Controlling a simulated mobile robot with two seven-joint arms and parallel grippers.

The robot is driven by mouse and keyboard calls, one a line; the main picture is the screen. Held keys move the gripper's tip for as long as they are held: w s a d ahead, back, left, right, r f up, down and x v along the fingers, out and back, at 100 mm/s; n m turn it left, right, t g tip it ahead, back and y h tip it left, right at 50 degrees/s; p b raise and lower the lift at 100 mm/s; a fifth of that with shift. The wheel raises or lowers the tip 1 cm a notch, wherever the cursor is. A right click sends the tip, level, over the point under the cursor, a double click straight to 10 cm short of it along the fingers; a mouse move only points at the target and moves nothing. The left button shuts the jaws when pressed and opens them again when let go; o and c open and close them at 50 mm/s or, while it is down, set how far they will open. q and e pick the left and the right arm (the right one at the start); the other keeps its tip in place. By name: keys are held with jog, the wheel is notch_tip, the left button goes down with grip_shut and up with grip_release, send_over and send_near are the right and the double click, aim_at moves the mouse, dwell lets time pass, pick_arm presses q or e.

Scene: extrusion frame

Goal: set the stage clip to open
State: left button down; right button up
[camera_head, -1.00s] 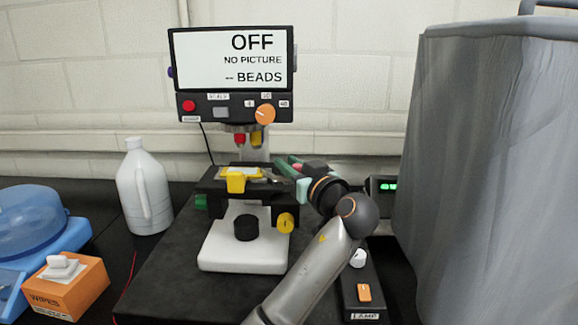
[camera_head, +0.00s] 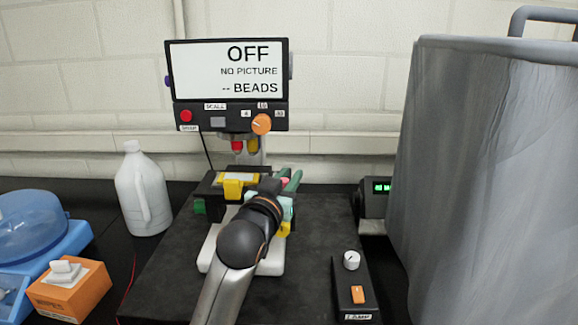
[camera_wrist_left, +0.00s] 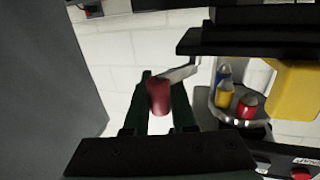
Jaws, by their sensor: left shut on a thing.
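The microscope stage (camera_head: 207,190) is a black plate bearing a yellow-edged slide (camera_head: 240,177), with a yellow block (camera_head: 233,190) at its front. My left gripper (camera_head: 287,181) is at the stage's right side, its green fingers pointing away from me. In the left wrist view, the gripper (camera_wrist_left: 158,92) is shut on the dark red knob (camera_wrist_left: 158,97) of the stage clip. The clip's thin metal arm (camera_wrist_left: 181,73) runs from the knob toward the black stage (camera_wrist_left: 240,42). In the head view my wrist hides most of the clip, so its setting is unclear.
The screen (camera_head: 228,68) reads OFF, NO PICTURE. Red and yellow objectives (camera_head: 237,146) hang above the stage. A lamp box (camera_head: 357,292) and grey covered bulk (camera_head: 490,180) stand right; a white jug (camera_head: 146,190) and wipes box (camera_head: 70,290) stand left.

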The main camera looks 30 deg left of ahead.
pick_arm(q)
jog(key=shift+s+m+t+h+p, duration=0.15)
jog(key=shift+m+h+p, duration=0.1)
jog(key=shift+m+h, duration=0.4)
jog(key=shift+s+m+t+h+p, duration=0.2)
jog(key=shift+m+h, duration=0.15)
jog(key=shift+h, duration=0.5)
jog(key=shift+d, duration=0.1)
jog(key=c, duration=0.7)
grip_release()
jog(key=shift+c, duration=0.2)
jog(key=shift+f, duration=0.1)
